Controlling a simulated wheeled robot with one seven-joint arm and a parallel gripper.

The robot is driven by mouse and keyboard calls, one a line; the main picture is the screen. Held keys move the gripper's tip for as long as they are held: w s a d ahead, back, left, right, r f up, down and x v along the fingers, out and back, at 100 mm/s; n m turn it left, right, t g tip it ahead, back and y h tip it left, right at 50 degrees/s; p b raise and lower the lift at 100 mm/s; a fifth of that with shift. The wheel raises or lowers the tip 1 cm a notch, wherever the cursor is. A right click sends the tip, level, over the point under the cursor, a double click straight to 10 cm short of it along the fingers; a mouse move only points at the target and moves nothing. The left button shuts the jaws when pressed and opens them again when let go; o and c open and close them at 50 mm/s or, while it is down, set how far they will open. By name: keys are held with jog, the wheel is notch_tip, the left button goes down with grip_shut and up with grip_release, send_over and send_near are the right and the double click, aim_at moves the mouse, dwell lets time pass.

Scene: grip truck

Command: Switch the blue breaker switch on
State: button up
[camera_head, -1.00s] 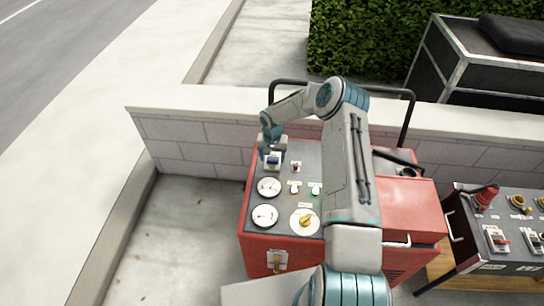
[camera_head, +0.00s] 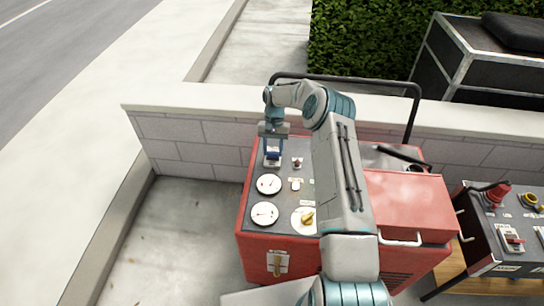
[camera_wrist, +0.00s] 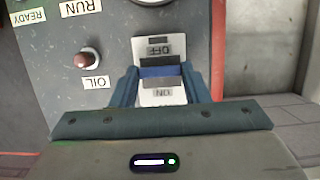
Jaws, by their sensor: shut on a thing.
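The blue breaker switch (camera_wrist: 160,72) sits on a white plate in the wrist view, with an OFF label above it and an ON label below it, both upside down. Its blue bar lies between the two labels. My gripper (camera_wrist: 161,88) has one blue-grey finger on each side of the switch and is shut on it. In the head view my gripper (camera_head: 272,151) points down at the far left corner of the red machine's dark panel (camera_head: 284,184). It hides much of the switch there.
A red-brown button (camera_wrist: 86,59) marked OIL is beside the switch. Gauges (camera_head: 268,184) and a yellow knob (camera_head: 306,218) are nearer on the panel. A black rail (camera_head: 345,80) and a low block wall (camera_head: 190,145) stand behind. Another control panel (camera_head: 510,225) is at right.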

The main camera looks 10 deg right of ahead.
jog(key=shift+w+d+f+g+y+b, duration=0.2)
jog(key=shift+g+b, duration=0.25)
jog(key=shift+b, duration=0.7)
jog(key=shift+w+d+f+g+y+b, duration=0.1)
jog(key=shift+w+f+g+b, duration=0.3)
jog(key=shift+b, duration=0.75)
jog(key=shift+r+g+b, duration=0.25)
jog(key=shift+r+b, duration=0.2)
jog(key=shift+b, duration=0.05)
jog(key=shift+s+r, duration=0.1)
jog(key=o, duration=1)
jog(key=shift+a, duration=0.1)
jog(key=shift+r, duration=0.15)
notch_tip(320, 180, up, 4)
jog(key=shift+b, duration=0.35)
jog(key=s+d+r, duration=0.2)
jog(key=d, duration=0.1)
jog(key=s+d+r+b, duration=0.1)
jog(key=s+d+r, duration=0.1)
jog(key=d, duration=0.1)
jog(key=s+d+r, duration=0.2)
jog(key=d, duration=0.2)
jog(key=shift+r, duration=0.35)
